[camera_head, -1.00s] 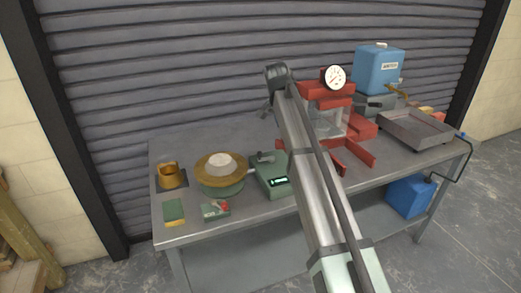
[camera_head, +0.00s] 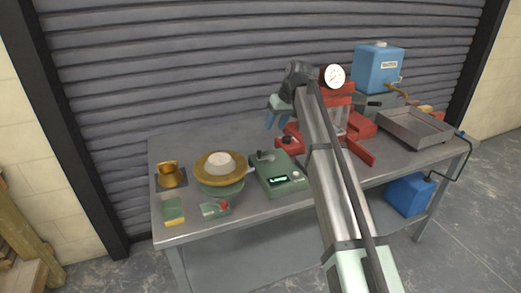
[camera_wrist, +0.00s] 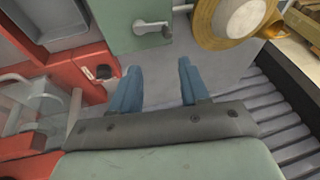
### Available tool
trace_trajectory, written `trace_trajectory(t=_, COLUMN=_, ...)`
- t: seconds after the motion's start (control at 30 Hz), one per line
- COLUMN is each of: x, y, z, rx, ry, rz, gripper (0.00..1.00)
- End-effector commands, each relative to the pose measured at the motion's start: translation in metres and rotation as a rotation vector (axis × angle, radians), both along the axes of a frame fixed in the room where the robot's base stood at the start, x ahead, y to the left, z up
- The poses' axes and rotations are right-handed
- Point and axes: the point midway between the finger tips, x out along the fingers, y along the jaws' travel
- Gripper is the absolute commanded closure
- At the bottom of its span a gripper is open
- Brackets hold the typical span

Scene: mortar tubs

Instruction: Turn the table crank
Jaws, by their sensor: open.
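The crank (camera_head: 265,156) is a small grey lever on top of a green box (camera_head: 278,178) with a lit display. It also shows in the wrist view (camera_wrist: 150,26), on the green box beyond my fingertips. Beside the box stands the round brass table (camera_head: 205,174) on a green base, with a pale cone on it. My gripper (camera_head: 278,113) is above the back of the bench, pointing down, with blue fingers. In the wrist view, my gripper (camera_wrist: 157,78) has its fingers spread, with nothing between them and apart from the crank.
A red press (camera_head: 335,108) with a dial stands right of my gripper. A blue tank (camera_head: 378,68) and a metal tray (camera_head: 415,128) are farther right. A brass cup (camera_head: 171,176) and small green items lie at the left. The ribbed shutter rises behind the bench.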

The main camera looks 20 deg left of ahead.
Motion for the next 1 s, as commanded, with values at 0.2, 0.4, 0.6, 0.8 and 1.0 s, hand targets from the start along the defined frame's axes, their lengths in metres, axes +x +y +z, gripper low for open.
trace_trajectory(t=0.2, x=-0.006, y=0.007, z=0.002, rx=0.016, ry=-0.104, rz=0.342, gripper=0.55)
trace_trajectory(t=0.4, x=-0.006, y=0.006, z=0.002, rx=0.003, ry=-0.175, rz=0.523, gripper=0.55)
trace_trajectory(t=0.6, x=-0.006, y=0.008, z=-0.003, rx=-0.001, ry=-0.195, rz=0.573, gripper=0.55)
trace_trajectory(t=0.8, x=-0.005, y=0.018, z=-0.027, rx=-0.001, ry=-0.193, rz=0.573, gripper=0.55)
trace_trajectory(t=1.0, x=-0.003, y=0.031, z=-0.059, rx=-0.001, ry=-0.193, rz=0.572, gripper=0.55)
